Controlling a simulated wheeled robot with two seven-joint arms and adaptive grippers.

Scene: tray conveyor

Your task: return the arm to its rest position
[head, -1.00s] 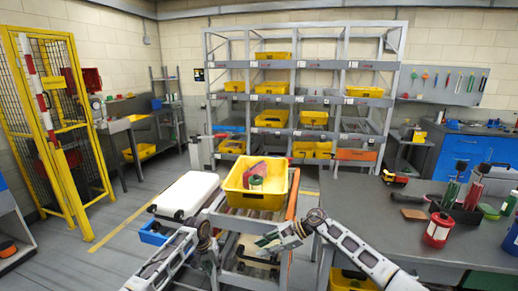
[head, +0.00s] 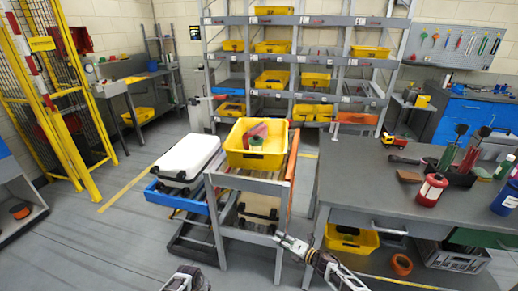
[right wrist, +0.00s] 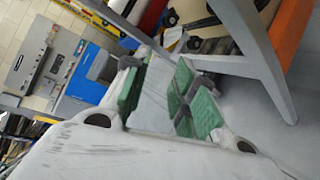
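My right gripper (head: 283,240) is low in the head view, in front of the conveyor's right leg and left of the grey workbench. The yellow tray (head: 240,158) sits on the conveyor stand (head: 248,187), holding a red item and a green-and-white item. No gripper touches the tray.
A white case (head: 186,157) lies over a blue tray (head: 180,199) left of the conveyor. The workbench (head: 350,180) stands at right with tools and a red canister (head: 432,189). A shelf rack (head: 300,95) stands behind. Floor at left is clear.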

